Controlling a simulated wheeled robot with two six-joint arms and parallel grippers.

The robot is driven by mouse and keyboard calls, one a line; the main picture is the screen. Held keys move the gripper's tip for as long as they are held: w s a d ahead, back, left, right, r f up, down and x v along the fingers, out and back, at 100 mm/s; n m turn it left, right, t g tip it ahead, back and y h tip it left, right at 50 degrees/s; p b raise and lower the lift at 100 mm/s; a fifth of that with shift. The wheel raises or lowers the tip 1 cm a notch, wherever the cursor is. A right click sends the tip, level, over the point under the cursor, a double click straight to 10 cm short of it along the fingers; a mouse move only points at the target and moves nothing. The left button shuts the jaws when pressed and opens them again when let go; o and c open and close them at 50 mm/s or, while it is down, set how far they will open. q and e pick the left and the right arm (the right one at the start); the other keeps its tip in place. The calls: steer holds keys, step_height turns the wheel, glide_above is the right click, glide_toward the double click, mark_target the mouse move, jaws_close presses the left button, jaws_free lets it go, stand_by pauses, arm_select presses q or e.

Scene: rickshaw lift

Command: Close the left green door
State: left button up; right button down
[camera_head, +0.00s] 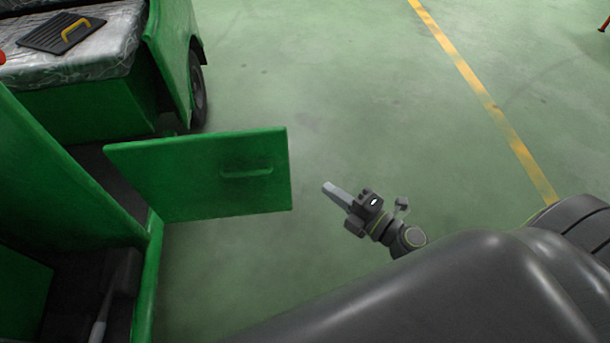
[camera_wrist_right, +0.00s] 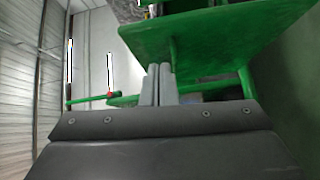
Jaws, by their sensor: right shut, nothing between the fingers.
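The green door (camera_head: 200,178) stands swung open from the green vehicle on the left in the head view, with a green handle (camera_head: 247,172) on its face. My right gripper (camera_head: 330,188) is shut and empty, a little to the right of the door's free edge and apart from it in the picture. In the right wrist view the closed fingers (camera_wrist_right: 158,85) point toward green panels; a large green panel (camera_wrist_right: 205,45), likely the door, lies just beyond them. I cannot tell the exact gap.
The green vehicle body (camera_head: 60,170) fills the left side, with a dark opening below the door's hinge side. A plastic-wrapped seat (camera_head: 75,65) and a wheel (camera_head: 197,90) are behind. The green floor (camera_head: 350,80) with a yellow line (camera_head: 480,90) is clear.

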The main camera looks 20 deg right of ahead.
steer(key=a+r+n+y, duration=0.1)
steer(key=n, duration=0.1)
glide_toward(281, 149)
steer(key=w+a, duration=0.2)
steer(key=a, duration=0.2)
arm_select(q)
steer(key=shift+s+d+r, duration=0.1)
steer(key=shift+d+r, duration=0.05)
steer(key=shift+d, duration=0.05)
arm_select(e)
steer(key=shift+w+d+r, duration=0.1)
steer(key=shift+w+d, duration=0.2)
steer(key=shift+w, duration=0.5)
steer(key=shift+w+d, duration=0.25)
steer(key=shift+w, duration=0.55)
